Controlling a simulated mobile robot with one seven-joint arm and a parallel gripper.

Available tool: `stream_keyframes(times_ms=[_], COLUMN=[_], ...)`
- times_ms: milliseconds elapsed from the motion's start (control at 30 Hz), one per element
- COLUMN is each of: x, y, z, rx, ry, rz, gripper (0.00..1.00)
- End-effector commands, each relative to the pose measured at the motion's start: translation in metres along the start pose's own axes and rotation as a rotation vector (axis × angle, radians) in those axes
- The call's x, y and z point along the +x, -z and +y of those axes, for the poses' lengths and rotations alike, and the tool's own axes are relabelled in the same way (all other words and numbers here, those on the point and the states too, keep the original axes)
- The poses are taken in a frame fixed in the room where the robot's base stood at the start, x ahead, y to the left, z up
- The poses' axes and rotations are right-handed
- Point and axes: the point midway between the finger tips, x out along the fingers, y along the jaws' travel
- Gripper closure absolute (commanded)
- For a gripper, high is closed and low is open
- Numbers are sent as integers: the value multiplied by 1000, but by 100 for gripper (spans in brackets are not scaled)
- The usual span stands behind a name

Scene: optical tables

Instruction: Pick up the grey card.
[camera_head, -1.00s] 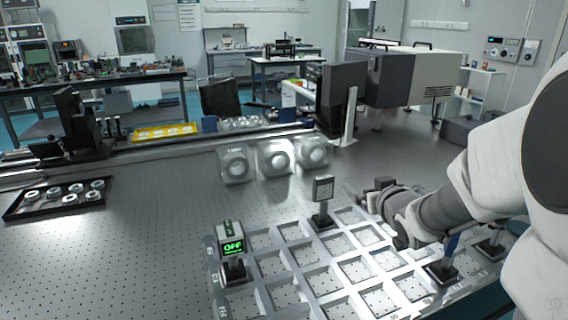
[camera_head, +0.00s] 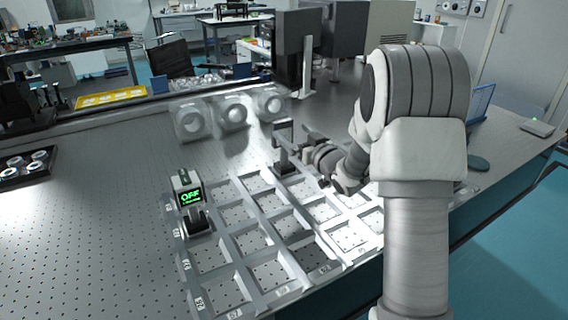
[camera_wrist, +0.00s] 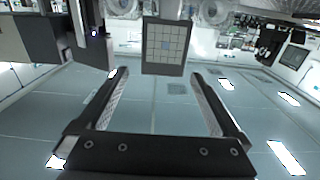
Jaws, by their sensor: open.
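The grey card (camera_head: 283,131) stands upright on a dark post and base at the back of the grid tray. In the wrist view the card (camera_wrist: 166,46) has a dark grey frame and a pale grid face. My gripper (camera_head: 308,136) is just right of the card in the head view, about level with it. In the wrist view my gripper (camera_wrist: 157,76) is open, with the card centred beyond its fingertips and nothing held. I cannot tell the exact gap to the card.
The grid tray (camera_head: 265,270) has several square compartments. A small device reading OFF (camera_head: 190,196) stands at its left. Clear ring-shaped mounts (camera_head: 232,114) and a dark monitor (camera_head: 294,62) are behind.

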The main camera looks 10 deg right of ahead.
Motion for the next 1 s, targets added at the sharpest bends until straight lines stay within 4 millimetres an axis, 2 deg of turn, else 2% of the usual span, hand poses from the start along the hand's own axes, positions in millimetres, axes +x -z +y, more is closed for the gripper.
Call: stream_keyframes(times_ms=[100, 367, 533, 700, 1000], x=[19, 36, 61, 78, 82], y=[-1, -3, -10, -7, -7], z=[-1, -1, -6, -5, -4], rx=[-1, 0, -1, -1, 0], ry=[2, 0, 2, 1, -1], rz=[0, -1, -1, 0, -1], gripper=[0, 0, 0, 0, 0])
